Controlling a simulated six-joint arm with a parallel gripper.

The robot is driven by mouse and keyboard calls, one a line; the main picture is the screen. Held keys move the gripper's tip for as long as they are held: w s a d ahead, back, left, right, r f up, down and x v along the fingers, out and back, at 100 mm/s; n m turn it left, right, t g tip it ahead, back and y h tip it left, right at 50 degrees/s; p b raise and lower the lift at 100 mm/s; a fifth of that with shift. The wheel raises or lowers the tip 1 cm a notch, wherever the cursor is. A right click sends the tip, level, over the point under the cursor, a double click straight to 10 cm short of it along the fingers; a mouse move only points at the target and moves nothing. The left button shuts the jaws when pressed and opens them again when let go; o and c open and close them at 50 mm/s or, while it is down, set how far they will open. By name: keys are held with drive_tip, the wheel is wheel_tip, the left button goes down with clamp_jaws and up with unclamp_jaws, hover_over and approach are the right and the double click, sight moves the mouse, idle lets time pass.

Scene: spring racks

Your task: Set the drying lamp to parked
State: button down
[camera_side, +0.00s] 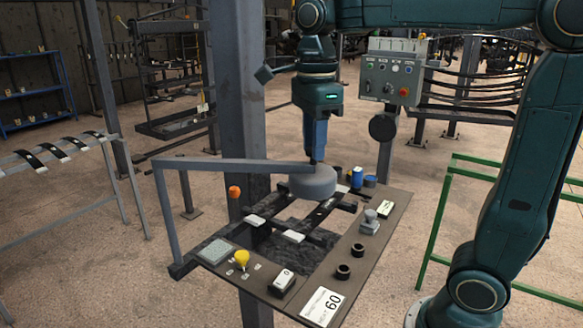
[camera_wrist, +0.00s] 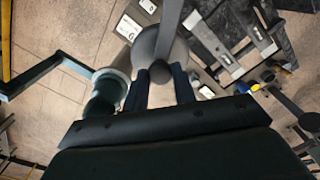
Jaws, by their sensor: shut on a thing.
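The drying lamp is a grey post and horizontal arm (camera_side: 235,165) with a round grey head (camera_side: 312,185) at its right end. The head hangs over the right part of the dark frame on the work board (camera_side: 335,262). My gripper (camera_side: 317,157) points straight down at the top of the head. In the wrist view the blue fingers of my gripper (camera_wrist: 160,80) stand either side of a dark knob on the lamp head (camera_wrist: 146,48), shut on it. The fingertips' contact is partly hidden. The lamp arm (camera_wrist: 171,22) runs to the top edge there.
A grey control box (camera_side: 391,78) stands behind. A column (camera_side: 237,100) rises behind the lamp arm. A green rail (camera_side: 437,215) is at right.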

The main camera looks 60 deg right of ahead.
drive_tip(key=s+a+m, duration=0.3)
drive_tip(key=a+m, duration=0.1)
drive_tip(key=a, duration=0.7)
drive_tip(key=shift+s+a+m, duration=0.25)
drive_tip(key=shift+a+m, duration=0.05)
drive_tip(key=shift+a, duration=0.1)
drive_tip(key=shift+r, duration=0.1)
drive_tip(key=c, duration=1.1)
unclamp_jaws()
drive_tip(key=shift+c, duration=0.2)
drive_tip(key=shift+r, duration=0.1)
wheel_tip(320, 180, up, 14)
drive_tip(key=shift+f, duration=0.25)
